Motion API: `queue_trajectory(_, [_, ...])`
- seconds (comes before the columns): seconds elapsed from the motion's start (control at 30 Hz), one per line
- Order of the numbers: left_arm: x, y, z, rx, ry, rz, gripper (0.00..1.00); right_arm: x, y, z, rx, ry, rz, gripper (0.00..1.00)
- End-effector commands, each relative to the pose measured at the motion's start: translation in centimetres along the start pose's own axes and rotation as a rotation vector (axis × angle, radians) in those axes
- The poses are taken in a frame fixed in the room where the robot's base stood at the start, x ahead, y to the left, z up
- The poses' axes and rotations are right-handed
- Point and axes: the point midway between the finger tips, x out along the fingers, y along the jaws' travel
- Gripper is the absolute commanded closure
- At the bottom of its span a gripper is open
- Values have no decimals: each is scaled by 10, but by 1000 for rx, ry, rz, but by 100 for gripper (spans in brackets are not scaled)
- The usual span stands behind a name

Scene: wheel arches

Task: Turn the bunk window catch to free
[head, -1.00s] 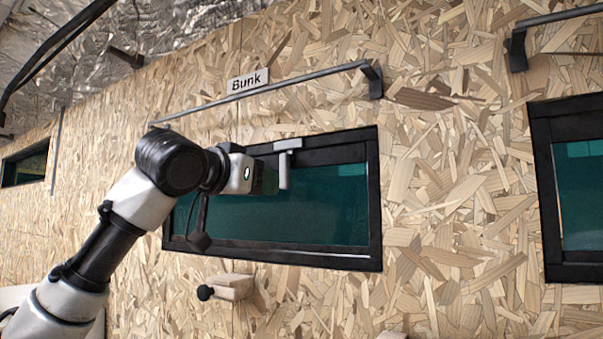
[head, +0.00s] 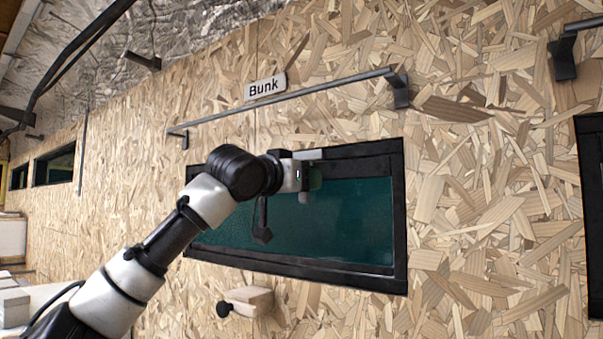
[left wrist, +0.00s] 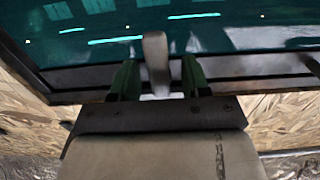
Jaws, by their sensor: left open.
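The bunk window (head: 345,225) has a black frame and dark green glass, under a "Bunk" label (head: 266,87). The pale grey catch (head: 309,154) is at its top edge. My left gripper (head: 308,180) is at the catch and hides most of its lever in the head view. In the left wrist view the catch lever (left wrist: 156,58) stands between the two open green-lined fingers, with a gap on each side. I cannot see any clear contact. My right gripper is not in view.
A grey rail (head: 300,98) runs on brackets above the window. A wooden block (head: 252,300) with a black knob sticks out below it. Another dark-framed window (head: 591,200) is at the right edge. The chipboard wall between the windows is clear.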

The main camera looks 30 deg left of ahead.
Motion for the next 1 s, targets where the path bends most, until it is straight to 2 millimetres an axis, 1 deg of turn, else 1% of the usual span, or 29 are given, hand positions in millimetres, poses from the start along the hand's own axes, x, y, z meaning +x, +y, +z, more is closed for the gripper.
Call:
queue_trajectory(0.13, [2,0,1,0,0,0,53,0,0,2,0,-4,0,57])
queue_trajectory(0.23, [1,0,1,0,0,0,53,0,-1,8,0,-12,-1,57])
queue_trajectory(0.27, [1,0,1,1,0,0,55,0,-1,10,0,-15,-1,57])
queue_trajectory(0.4, [1,0,1,1,0,0,76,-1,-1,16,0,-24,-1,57])
queue_trajectory(0.53, [1,0,1,1,0,0,96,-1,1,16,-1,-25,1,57])
queue_trajectory(0.77, [1,0,0,18,0,0,97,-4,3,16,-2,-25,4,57])
queue_trajectory(1.0, [1,-2,-2,119,-1,0,97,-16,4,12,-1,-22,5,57])
